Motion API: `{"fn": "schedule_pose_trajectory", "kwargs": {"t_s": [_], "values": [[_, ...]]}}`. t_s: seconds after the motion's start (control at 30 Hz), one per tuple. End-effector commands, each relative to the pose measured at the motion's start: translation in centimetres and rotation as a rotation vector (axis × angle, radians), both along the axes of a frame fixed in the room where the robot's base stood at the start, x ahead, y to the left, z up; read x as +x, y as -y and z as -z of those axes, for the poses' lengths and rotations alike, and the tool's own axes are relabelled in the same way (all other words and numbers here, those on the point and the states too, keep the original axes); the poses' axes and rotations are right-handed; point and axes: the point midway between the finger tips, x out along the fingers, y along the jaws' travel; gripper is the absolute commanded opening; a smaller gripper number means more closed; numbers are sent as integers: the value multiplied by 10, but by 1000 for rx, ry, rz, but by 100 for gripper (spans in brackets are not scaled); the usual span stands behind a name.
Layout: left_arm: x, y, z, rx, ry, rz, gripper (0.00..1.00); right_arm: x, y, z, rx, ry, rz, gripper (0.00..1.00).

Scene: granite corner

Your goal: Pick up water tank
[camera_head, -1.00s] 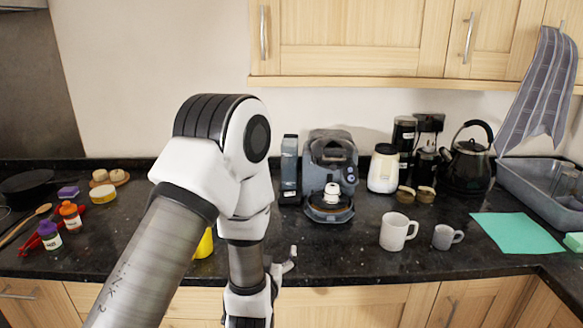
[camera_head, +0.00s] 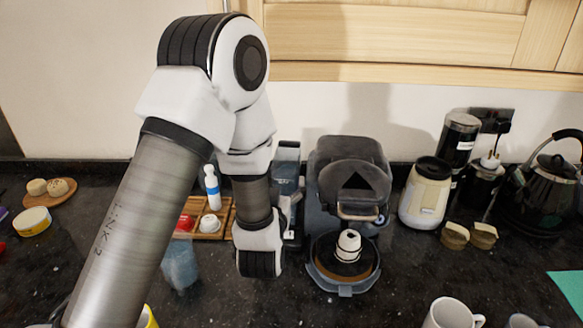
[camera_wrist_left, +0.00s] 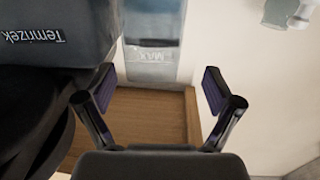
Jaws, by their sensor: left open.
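The water tank is a tall, narrow, grey see-through container (camera_head: 287,160) just left of the coffee machine (camera_head: 350,190). My left arm partly hides it in the head view. In the left wrist view the tank (camera_wrist_left: 152,60) shows its MAX mark at the top middle, ahead of and between the open fingers of my left gripper (camera_wrist_left: 158,90). The fingers appear apart from the tank, with nothing held. In the head view the left gripper (camera_head: 288,205) is mostly hidden behind its wrist, close to the tank. My right gripper is not in view.
A wooden tray (camera_head: 228,218) with small items lies behind my left arm. A bluish clear cup (camera_head: 180,265) stands at the front left. A cream jar (camera_head: 425,193), small brown pots (camera_head: 455,236) and a white mug (camera_head: 452,314) are to the right. The counter in front of the machine is clear.

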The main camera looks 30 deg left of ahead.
Motion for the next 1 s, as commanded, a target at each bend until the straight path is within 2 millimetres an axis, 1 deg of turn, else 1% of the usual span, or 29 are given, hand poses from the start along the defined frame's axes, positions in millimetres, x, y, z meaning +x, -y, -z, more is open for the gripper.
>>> {"fn": "schedule_pose_trajectory", "kwargs": {"t_s": [0.07, 0.27, 0.43, 0.5, 0.6, 0.77, 0.8, 0.87, 0.9, 0.97, 1.0], "values": [[4, -1, -2, 0, 1, 0, 92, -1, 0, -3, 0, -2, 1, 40], [28, -12, -5, 0, 2, 0, 92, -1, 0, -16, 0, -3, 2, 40], [57, -20, -9, 0, 1, -1, 92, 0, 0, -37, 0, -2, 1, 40], [67, -25, -6, 0, 1, -1, 92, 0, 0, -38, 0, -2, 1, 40], [73, -28, -3, 0, -1, 0, 92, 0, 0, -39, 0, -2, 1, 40], [73, -28, -2, 0, 0, 0, 92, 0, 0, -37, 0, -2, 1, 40], [73, -28, -2, 0, 0, 0, 85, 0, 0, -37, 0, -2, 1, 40], [73, -28, -2, 0, 0, 0, 63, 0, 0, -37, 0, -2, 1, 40], [73, -28, -2, 0, 0, 0, 49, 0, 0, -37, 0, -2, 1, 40], [73, -28, -2, 0, 0, 0, 28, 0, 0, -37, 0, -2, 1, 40], [73, -28, -2, 0, 0, 0, 14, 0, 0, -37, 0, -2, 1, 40]]}}
